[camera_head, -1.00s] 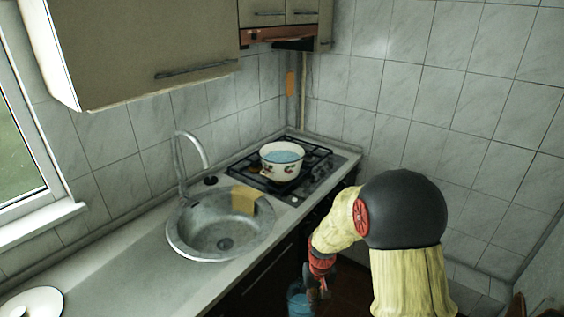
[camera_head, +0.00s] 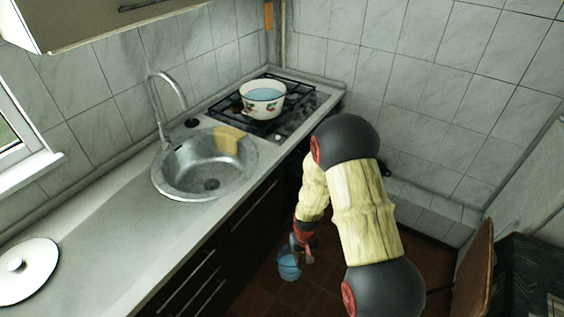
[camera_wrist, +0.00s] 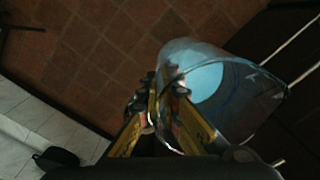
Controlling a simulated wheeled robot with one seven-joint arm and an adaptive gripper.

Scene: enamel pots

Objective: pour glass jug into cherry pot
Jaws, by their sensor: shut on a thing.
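The cherry pot (camera_head: 262,103) is white enamel with a cherry pattern and stands on the gas hob, with blue liquid inside. The glass jug (camera_head: 289,265) is clear, holds blue liquid, and is in my gripper (camera_head: 306,254), over the floor in front of the dark cabinets. In the wrist view, my gripper (camera_wrist: 165,98) is shut on the near side of the glass jug (camera_wrist: 240,105); whether it grips a handle or the wall is hard to tell. The jug is below counter height and well apart from the pot.
The counter (camera_head: 110,235) runs along the left, with a steel sink (camera_head: 205,170) holding a yellow cloth (camera_head: 229,139) on its rim. A curved faucet (camera_head: 168,90) stands behind it. A white lid (camera_head: 27,268) lies at the front left. A wooden chair (camera_head: 474,268) is at the right.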

